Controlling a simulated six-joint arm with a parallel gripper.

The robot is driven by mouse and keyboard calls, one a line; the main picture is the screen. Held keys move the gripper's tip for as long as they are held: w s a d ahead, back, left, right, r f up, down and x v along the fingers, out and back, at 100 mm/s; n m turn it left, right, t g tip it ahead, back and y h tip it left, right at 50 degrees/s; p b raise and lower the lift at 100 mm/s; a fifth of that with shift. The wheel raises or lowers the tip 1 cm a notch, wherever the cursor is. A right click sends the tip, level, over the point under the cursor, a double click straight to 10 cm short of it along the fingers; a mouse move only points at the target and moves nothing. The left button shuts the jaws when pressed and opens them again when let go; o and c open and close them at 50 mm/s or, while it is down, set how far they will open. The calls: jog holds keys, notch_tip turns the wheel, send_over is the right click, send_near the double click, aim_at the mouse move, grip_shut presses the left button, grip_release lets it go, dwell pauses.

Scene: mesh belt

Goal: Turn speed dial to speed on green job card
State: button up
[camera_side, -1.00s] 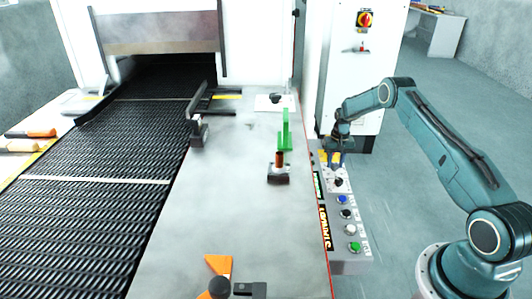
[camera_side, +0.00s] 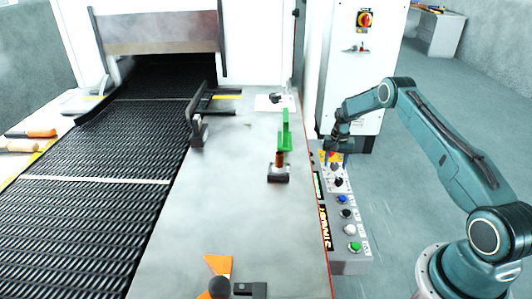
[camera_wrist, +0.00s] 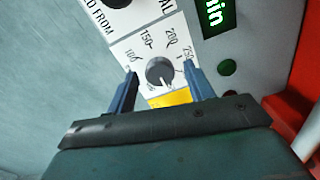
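The speed dial (camera_wrist: 160,72) is a round grey knob on a white plate marked 100, 150, 200 and 250 in the wrist view. A light mark shows at its lower right edge; I cannot tell its exact reading. My gripper (camera_wrist: 160,69) is open, one finger on each side of the dial; contact cannot be told. In the side view my gripper (camera_side: 336,148) is over the far end of the control panel and partly hides the dial.
The control panel (camera_side: 348,266) carries another knob, several buttons and a lit display (camera_side: 327,228). A second knob (camera_wrist: 117,2) and green digits (camera_wrist: 214,12) are close to the dial. The mesh belt (camera_side: 95,215) runs at left. A white cabinet (camera_side: 350,90) stands behind my gripper.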

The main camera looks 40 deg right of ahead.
aim_at(334, 165)
jog(key=shift+r, duration=0.15)
notch_tip(334, 165, up, 14)
jog(key=shift+f, duration=0.2)
dwell(0.7)
jog(key=s+a+r+n+t, duration=0.1)
jog(key=s+a+r+n, duration=0.25)
jog(key=a+r, duration=0.75)
jog(key=s+a+r+n+t, duration=0.2)
jog(key=s+a+r, duration=0.3)
jog(key=a+r, duration=0.7)
jog(key=s+a+r+n+t, duration=0.1)
jog(key=s+a+r+n, duration=0.35)
jog(key=s, duration=0.75)
jog(key=s+a+f+n+t, duration=0.1)
jog(key=s+a, duration=0.5)
jog(key=s, duration=0.6)
jog(key=shift+s+a+f+t, duration=0.15)
jog(key=shift+s+f+t, duration=0.1)
jog(key=shift+f+t, duration=0.05)
